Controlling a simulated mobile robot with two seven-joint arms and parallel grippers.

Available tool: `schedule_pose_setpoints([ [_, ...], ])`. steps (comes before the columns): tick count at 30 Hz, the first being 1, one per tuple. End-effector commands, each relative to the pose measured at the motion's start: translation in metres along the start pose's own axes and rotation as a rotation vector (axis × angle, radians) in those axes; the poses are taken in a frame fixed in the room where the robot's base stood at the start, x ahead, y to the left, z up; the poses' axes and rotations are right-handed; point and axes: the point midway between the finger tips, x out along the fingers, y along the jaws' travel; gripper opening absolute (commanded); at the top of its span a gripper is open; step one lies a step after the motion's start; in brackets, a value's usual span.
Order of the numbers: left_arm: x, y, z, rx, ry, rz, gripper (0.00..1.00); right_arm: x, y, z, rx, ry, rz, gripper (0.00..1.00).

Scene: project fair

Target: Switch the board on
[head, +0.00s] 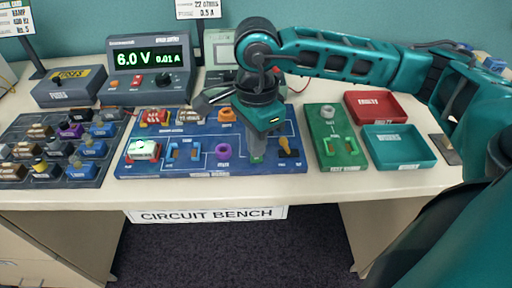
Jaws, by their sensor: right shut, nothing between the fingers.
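The blue circuit board (190,176) lies flat on the bench. Near its right end is a switch (287,150) with a yellow-orange lever on a dark base. My right gripper (257,158) points down over the board just left of this switch, with its fingers shut and empty. A small gap shows between the fingers and the lever. A green part at the fingertips is mostly hidden. The arm also hides part of the board's back edge. My left gripper is not in view.
A power supply (120,85) reads 6.0 V and 0.01 A. A dark parts tray (62,183) is at left. A green board (325,115), a red tray (376,107) and a teal tray (400,162) are at right. The bench's front strip is clear.

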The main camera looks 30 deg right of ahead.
Motion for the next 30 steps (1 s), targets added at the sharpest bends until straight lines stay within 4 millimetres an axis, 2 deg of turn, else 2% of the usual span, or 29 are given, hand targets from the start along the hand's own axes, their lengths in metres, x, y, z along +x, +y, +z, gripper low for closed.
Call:
schedule_pose_setpoints([
  [1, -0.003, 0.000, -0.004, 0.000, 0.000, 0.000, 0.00, -0.008, 0.000, 0.000, -0.001, 0.000, -0.001, 0.00],
  [18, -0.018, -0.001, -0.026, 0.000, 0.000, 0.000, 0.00, -0.054, -0.001, 0.000, -0.001, -0.001, -0.003, 0.00],
  [30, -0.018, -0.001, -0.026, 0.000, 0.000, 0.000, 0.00, -0.057, 0.000, 0.000, -0.001, -0.001, -0.002, 0.00],
])
